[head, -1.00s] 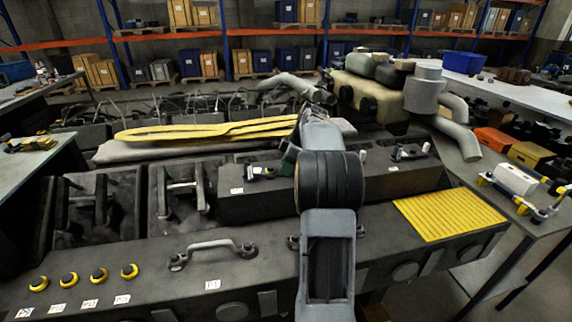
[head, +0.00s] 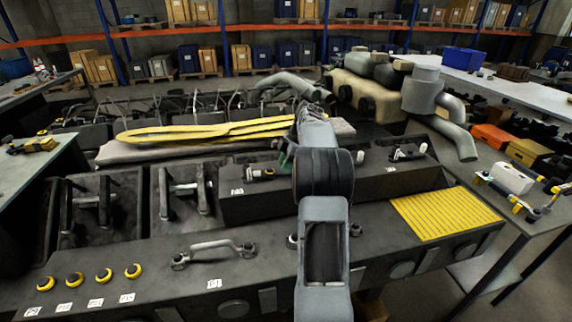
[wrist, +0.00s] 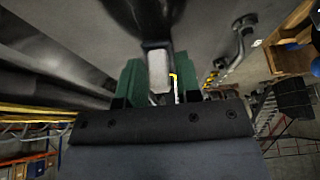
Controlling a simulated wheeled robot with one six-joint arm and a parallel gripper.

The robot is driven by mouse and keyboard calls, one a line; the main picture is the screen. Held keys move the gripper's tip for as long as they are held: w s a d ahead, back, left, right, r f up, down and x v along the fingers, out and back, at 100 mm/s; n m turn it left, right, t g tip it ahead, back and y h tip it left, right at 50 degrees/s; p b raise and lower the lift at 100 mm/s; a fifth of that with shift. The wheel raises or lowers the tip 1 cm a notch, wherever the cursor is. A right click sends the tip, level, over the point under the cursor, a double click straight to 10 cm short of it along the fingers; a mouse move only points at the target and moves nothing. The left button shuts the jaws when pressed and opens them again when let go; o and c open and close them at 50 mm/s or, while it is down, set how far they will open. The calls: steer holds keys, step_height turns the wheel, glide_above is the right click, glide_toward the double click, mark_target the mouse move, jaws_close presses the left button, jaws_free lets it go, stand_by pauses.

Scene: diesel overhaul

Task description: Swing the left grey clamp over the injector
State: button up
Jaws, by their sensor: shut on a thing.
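My gripper (wrist: 159,78) has two green jaws in the wrist view, shut on a pale grey piece (wrist: 158,70). This looks like the grip of the left grey clamp, but most of the clamp is hidden. In the head view my arm covers the clamp, and only a bit of the green gripper (head: 286,158) shows. The left injector (head: 262,174), dark with yellow and a pale end, lies on the dark block just left of my gripper. I cannot tell whether the clamp lies over it.
A second injector (head: 404,153) sits on the block to the right, near a white post (head: 360,157). A metal handle (head: 213,249) stands up in front. A yellow ribbed plate (head: 445,212) lies at right. Yellow slings (head: 205,130) lie behind.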

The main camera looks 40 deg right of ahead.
steer(key=shift+r, duration=0.1)
steer(key=o, duration=0.7)
steer(key=p+v, duration=0.2)
steer(key=v, duration=1.1)
steer(key=shift+d+r, duration=0.2)
steer(key=shift+r, duration=0.1)
